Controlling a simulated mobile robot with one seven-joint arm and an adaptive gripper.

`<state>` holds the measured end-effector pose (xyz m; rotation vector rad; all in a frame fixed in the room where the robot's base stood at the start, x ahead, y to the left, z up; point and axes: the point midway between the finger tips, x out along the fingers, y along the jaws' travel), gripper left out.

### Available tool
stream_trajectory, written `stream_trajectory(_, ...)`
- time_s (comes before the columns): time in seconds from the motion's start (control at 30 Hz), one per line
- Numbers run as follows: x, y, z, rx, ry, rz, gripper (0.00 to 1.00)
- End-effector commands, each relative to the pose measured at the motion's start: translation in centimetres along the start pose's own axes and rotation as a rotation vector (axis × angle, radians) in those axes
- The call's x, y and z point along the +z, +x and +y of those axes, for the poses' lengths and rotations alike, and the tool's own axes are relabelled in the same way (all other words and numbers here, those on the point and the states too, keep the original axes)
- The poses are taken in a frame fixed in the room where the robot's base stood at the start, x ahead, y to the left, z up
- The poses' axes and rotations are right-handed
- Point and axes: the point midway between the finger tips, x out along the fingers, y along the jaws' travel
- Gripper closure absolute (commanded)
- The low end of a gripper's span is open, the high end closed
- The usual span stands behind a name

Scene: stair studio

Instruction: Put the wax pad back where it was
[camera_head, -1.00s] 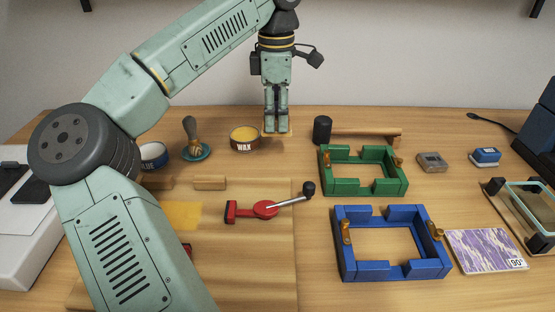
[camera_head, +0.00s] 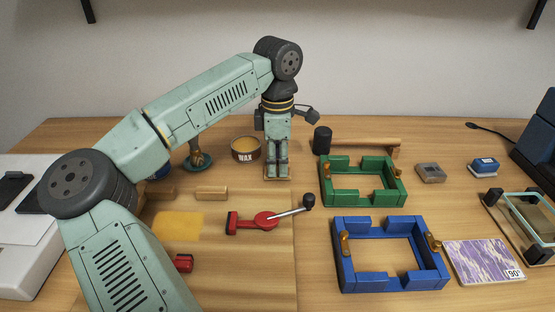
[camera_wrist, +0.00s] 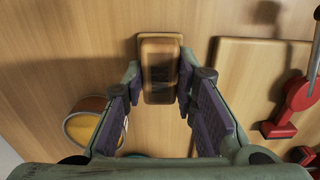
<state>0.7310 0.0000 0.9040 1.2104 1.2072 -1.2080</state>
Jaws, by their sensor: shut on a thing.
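My gripper (camera_head: 277,170) is shut on the wax pad, a brown block with a paler tan base. In the head view only the pad's pale base (camera_head: 277,179) shows below the fingertips. In the wrist view the wax pad (camera_wrist: 160,70) is between the two fingers (camera_wrist: 158,85). It looks upright, with the base low over the table; I cannot tell whether it touches. The wax tin (camera_head: 246,157), brown with a yellow top and the label WAX, stands just left of the gripper. It also shows at the lower left in the wrist view (camera_wrist: 88,128).
A green frame (camera_head: 362,198) and a blue frame (camera_head: 390,284) lie right of the gripper. A wooden board (camera_head: 222,285) with a red clamp (camera_head: 262,221) and a yellow sheet (camera_head: 178,226) is in front. A roller (camera_head: 322,140) stands behind right. A brush (camera_head: 198,158) is left of the tin.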

Motion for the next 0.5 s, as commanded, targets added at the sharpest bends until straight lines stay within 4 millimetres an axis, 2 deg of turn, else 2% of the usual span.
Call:
stream_trajectory(0.03, -0.01, 0.33, -0.01, 0.000, 0.000, 0.000, 0.96)
stream_trajectory(0.07, 0.00, 0.18, -0.01, 0.000, 0.000, 0.000, 0.72)
stream_trajectory(0.33, 0.00, 0.14, 0.00, 0.000, 0.000, 0.000, 0.54)
stream_trajectory(0.5, 0.00, 0.13, 0.00, 0.000, 0.000, 0.000, 0.54)
